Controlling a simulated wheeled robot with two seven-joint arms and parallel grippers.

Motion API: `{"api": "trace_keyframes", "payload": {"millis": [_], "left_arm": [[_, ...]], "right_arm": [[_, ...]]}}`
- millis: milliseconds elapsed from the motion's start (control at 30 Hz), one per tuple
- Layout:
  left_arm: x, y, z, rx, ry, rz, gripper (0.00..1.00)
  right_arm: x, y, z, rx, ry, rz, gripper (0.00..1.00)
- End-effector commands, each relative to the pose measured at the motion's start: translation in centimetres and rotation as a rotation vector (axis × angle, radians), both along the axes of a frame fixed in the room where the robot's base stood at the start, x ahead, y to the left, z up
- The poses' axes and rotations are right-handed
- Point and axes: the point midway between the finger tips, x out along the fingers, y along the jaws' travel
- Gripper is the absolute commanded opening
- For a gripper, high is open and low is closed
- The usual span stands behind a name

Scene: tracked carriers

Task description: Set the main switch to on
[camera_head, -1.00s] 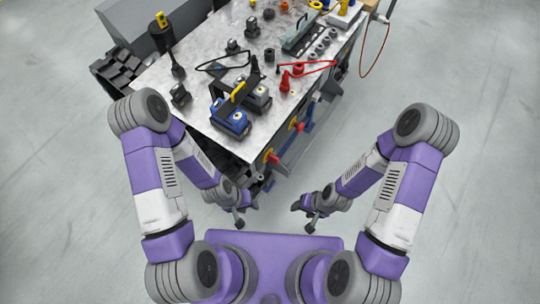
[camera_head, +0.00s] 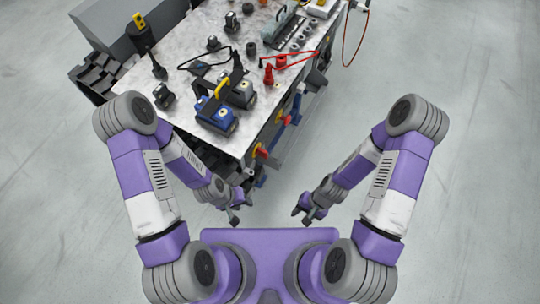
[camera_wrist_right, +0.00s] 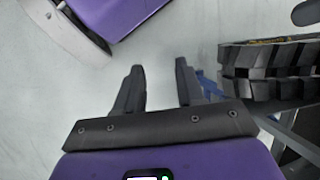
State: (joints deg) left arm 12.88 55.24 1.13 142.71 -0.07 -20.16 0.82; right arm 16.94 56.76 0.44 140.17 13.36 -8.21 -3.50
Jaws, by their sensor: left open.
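Two red handles on yellow show on the table's side facing me in the head view: a nearer one (camera_head: 261,152) and a farther one (camera_head: 287,119). I cannot tell which is the main switch, nor how either is set. My left gripper (camera_head: 235,209) is open and empty, below the table's near corner and short of the nearer handle. My right gripper (camera_head: 304,213) is to its right over bare floor, apart from both handles. The right wrist view shows its two fingers (camera_wrist_right: 158,85) spread with nothing between them.
The table (camera_head: 185,115) carries a blue battery tool (camera_head: 216,116), a grey one (camera_head: 240,95), black tools and red parts (camera_head: 281,62). Dark bins (camera_head: 92,84) stand at its left. A cable (camera_head: 354,45) hangs at its far right. Floor to the right is clear.

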Motion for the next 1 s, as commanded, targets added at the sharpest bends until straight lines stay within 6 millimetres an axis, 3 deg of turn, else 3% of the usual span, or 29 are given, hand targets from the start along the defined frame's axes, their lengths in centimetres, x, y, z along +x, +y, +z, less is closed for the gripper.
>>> {"api": "trace_keyframes", "payload": {"millis": [33, 133, 267, 433, 633, 800, 1000], "left_arm": [[0.0, 0.0, -0.4, 0.0, 0.0, 0.0, 0.43], [0.0, 0.0, -0.9, 0.0, 0.0, 0.0, 0.43], [0.0, 0.0, -1.5, 0.0, 0.0, 0.0, 0.43], [0.0, 0.0, -2.2, 0.0, 0.0, 0.0, 0.43], [0.0, 0.0, -2.7, 0.0, 0.0, 0.0, 0.43], [0.0, 0.0, -2.9, 0.0, 0.0, 0.0, 0.43], [0.0, 0.0, -3.5, 0.0, 0.0, 0.0, 0.43]], "right_arm": [[-1.4, 0.5, -0.2, 0.039, 0.108, -0.074, 0.38], [-3.2, 2.6, 0.8, 0.162, 0.318, -0.237, 0.38], [-2.5, 5.9, 3.4, 0.392, 0.533, -0.474, 0.38], [3.4, 8.0, 7.4, 0.767, 0.675, -0.811, 0.38], [10.9, 5.8, 10.1, 1.114, 0.654, -1.114, 0.38], [13.4, 4.4, 10.8, 1.227, 0.619, -1.214, 0.38], [14.7, 6.4, 10.8, 1.234, 0.619, -1.216, 0.38]]}}
